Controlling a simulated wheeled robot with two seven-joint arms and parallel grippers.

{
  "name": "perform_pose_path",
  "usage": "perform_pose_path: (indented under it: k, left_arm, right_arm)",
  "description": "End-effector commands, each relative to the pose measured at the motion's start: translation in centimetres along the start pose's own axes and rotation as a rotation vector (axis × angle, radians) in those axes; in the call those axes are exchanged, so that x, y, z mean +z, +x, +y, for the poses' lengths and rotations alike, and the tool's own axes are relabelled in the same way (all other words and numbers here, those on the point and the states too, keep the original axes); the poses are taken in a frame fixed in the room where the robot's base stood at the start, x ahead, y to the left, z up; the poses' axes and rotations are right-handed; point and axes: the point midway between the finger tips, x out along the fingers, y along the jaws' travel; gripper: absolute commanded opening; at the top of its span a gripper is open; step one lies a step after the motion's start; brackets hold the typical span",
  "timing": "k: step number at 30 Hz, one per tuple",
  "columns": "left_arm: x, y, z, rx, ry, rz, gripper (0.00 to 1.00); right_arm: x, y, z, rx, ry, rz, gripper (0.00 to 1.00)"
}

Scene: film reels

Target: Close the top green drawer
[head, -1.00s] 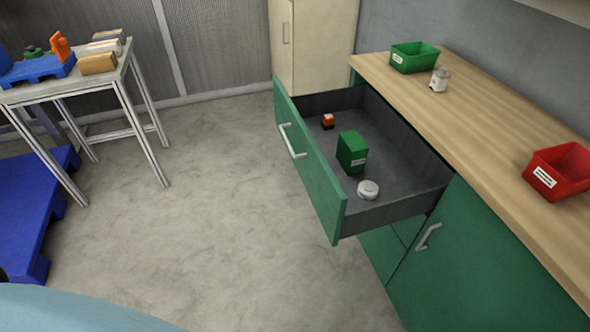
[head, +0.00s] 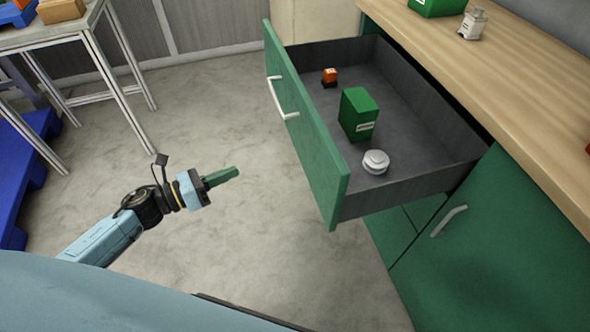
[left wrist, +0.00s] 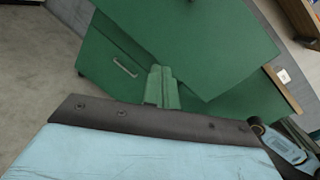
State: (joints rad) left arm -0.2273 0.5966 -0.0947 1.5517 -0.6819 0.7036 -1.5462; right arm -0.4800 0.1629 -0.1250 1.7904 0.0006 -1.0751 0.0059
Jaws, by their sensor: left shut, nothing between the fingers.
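The top green drawer (head: 308,138) stands pulled out from the green cabinet under the wooden counter. Its front carries a pale bar handle (head: 281,99). Inside lie a small orange item (head: 330,76), a green box (head: 359,114) and a white round item (head: 376,161). My left gripper (head: 236,172) is shut and empty, to the left of the drawer front and apart from it. In the left wrist view the shut green fingers (left wrist: 161,88) point toward green panels, one with a handle (left wrist: 125,67). My right gripper is not in view.
The wooden counter (head: 490,75) holds a green bin (head: 437,5) and a small grey-white item (head: 473,23). A lower cabinet door (head: 480,235) is shut. A metal-legged table (head: 60,38) and a blue pallet (head: 22,165) stand at the left. The floor between is clear.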

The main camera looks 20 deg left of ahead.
Motion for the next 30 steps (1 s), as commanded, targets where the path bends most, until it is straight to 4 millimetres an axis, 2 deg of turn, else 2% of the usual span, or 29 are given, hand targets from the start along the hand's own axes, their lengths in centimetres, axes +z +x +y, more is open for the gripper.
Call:
perform_pose_path:
  k: [1,3,7,11,14,24,30]
  left_arm:
    - [0.5,0.3,-1.2,-0.072,0.129,0.01,0.0]
    - [1.3,0.6,-2.8,-0.151,0.275,0.018,0.0]
    - [1.9,0.7,-4.6,-0.233,0.426,0.022,0.0]
    - [2.1,1.6,-5.2,-0.251,0.459,0.02,0.0]
    - [2.1,3.0,-5.5,-0.251,0.458,0.019,0.0]
    - [1.5,10.1,-7.1,-0.249,0.454,0.018,0.0]
    - [1.2,13.0,-7.8,-0.246,0.452,0.02,0.0]
  right_arm:
    - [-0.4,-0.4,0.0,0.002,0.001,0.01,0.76]
    - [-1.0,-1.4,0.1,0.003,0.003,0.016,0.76]
    - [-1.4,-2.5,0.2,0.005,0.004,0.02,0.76]
    - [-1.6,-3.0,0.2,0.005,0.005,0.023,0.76]
    - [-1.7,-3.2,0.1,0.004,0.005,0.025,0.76]
    - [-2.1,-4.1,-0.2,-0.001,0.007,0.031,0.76]
    - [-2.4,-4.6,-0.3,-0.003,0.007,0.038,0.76]
